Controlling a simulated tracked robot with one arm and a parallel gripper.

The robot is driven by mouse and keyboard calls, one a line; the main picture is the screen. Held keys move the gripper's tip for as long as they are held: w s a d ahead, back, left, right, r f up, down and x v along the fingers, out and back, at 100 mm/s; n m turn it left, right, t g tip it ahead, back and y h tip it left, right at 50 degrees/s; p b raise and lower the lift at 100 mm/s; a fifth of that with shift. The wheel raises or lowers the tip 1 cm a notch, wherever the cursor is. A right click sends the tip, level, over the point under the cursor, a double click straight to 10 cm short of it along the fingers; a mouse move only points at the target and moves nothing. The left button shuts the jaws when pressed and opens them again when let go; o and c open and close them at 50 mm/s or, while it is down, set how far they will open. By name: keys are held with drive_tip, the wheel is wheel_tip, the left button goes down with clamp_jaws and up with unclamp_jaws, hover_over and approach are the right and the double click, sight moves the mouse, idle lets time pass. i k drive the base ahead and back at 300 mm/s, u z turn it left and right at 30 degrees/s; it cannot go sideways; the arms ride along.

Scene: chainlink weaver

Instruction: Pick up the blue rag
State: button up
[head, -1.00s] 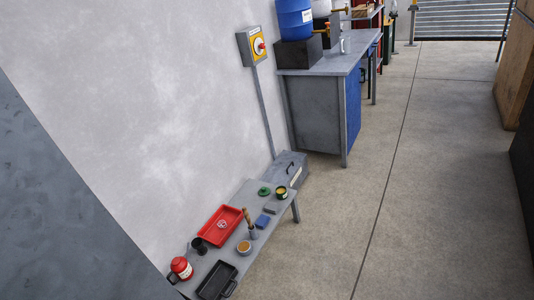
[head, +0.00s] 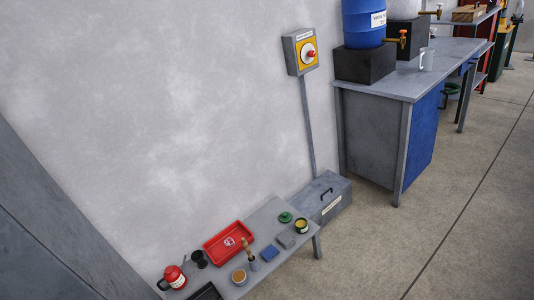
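A small folded blue cloth-like piece (head: 270,253), which looks like the blue rag, lies flat on a low grey bench (head: 262,216) against the wall. It is at the lower middle of the head view. A grey block (head: 286,240) lies beside it to the right, and a small holder with a wooden-handled brush (head: 249,252) stands to its left. Nothing covers the blue piece. My gripper is not in view.
A grey toolbox (head: 323,198) and workbench (head: 400,78) stand beyond. Floor at right is clear.

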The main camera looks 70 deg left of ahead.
sight(270, 253)
drive_tip(key=u, duration=0.4)
drive_tip(key=i, duration=1.15)
drive_tip(key=u, duration=1.3)
drive_tip(key=i, duration=0.85)
drive_tip(key=u, duration=0.45)
drive_tip(key=k, duration=0.85)
drive_tip(key=u, duration=0.25)
drive_tip(key=i, duration=0.85)
drive_tip(key=z, duration=0.1)
